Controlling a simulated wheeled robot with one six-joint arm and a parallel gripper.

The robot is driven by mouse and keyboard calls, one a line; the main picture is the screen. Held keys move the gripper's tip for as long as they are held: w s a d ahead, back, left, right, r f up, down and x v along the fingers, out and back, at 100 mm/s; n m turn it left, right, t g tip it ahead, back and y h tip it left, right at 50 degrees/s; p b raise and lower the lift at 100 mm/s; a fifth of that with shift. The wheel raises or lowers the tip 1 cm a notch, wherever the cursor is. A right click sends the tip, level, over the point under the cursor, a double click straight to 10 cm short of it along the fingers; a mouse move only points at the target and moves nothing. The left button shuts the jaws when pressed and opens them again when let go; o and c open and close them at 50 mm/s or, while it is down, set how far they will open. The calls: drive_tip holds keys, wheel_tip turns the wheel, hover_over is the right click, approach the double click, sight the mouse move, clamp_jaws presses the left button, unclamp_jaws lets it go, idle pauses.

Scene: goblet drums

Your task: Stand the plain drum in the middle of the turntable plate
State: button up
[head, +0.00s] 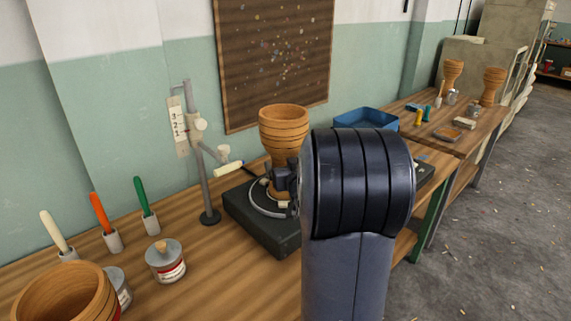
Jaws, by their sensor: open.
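A wooden goblet drum (284,130) with thin dark rings around its bowl stands upright, bowl up, over the round grey turntable plate (262,208). The plate sits on a square black base (262,232). The drum's foot is partly hidden, so I cannot tell whether it touches the plate or is centred. My gripper (284,184) is open beside the drum's narrow stem; my dark arm hides much of it. I cannot tell whether the fingers touch the stem.
A stand with a brush arm (205,165) rises left of the turntable. Paint tins (166,260), upright brushes (148,205) and another drum (66,294) stand at the left. A blue tray (366,119) lies behind. More drums (452,76) stand on the far bench.

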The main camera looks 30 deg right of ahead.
drive_tip(key=p+v, duration=0.1)
drive_tip(key=v, duration=1)
drive_tip(key=shift+p, duration=0.3)
drive_tip(key=shift+c, duration=0.3)
